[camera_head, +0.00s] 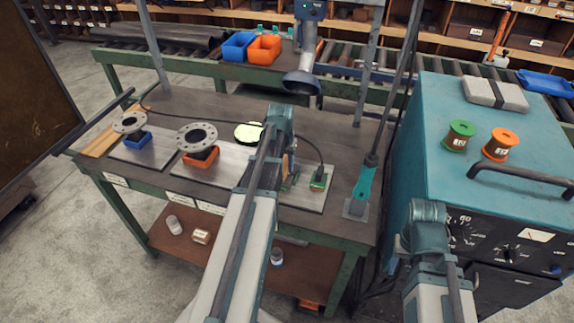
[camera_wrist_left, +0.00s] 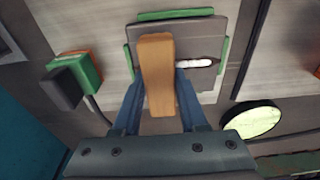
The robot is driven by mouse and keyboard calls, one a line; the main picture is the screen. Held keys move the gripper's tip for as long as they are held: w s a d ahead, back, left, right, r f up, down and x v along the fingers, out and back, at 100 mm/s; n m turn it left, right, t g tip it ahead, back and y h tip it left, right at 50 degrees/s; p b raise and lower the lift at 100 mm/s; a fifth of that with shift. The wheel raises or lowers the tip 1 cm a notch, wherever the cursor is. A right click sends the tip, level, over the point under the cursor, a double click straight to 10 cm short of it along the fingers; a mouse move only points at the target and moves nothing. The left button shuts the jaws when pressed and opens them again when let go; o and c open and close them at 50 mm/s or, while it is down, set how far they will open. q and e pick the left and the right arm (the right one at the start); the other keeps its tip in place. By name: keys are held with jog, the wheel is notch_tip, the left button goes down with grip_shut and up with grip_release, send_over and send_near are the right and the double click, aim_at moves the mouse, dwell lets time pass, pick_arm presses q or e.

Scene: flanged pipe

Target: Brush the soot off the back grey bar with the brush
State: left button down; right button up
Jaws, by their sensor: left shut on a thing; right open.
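My left gripper (camera_head: 286,165) is over the right part of the workbench. It is shut on the brush, whose wooden handle (camera_wrist_left: 158,75) sits between its blue fingers in the left wrist view. Beneath are two dark grey bars with green pieces at their edges: the front bar (camera_wrist_left: 190,28) and the back bar (camera_wrist_left: 208,84). A short white seam with a dark end lies between them. The brush hides part of both bars, and I cannot make out soot or bristle contact. My right gripper (camera_head: 428,214) is open and empty by the teal cabinet; its fingertips are hardly visible.
A green-and-orange block (camera_head: 319,179) with a cable stands right of the bars. A pale green disc (camera_head: 249,132) lies to their left. Grey flanges (camera_head: 197,137) stand further left. A teal-handled tool (camera_head: 362,188) stands at the right edge; a grey extraction hood (camera_head: 302,82) hangs behind.

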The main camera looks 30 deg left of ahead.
pick_arm(q)
jog(key=shift+a, duration=0.15)
jog(key=shift+s+a, duration=0.15)
jog(key=shift+a, duration=0.4)
jog(key=shift+s+a, duration=0.15)
jog(key=shift+a, duration=0.35)
jog(key=shift+s+a, duration=0.15)
jog(key=shift+a, duration=0.45)
jog(key=shift+s+a, duration=0.15)
jog(key=shift+a, duration=0.45)
jog(key=shift+a, duration=0.1)
jog(key=shift+s+a, duration=0.15)
jog(key=shift+a, duration=0.4)
jog(key=shift+s+a, duration=0.15)
jog(key=shift+a, duration=0.35)
jog(key=shift+d, duration=0.1)
jog(key=shift+w+d, duration=0.15)
jog(key=shift+d, duration=0.4)
jog(key=shift+w+d, duration=0.15)
jog(key=shift+d, duration=0.4)
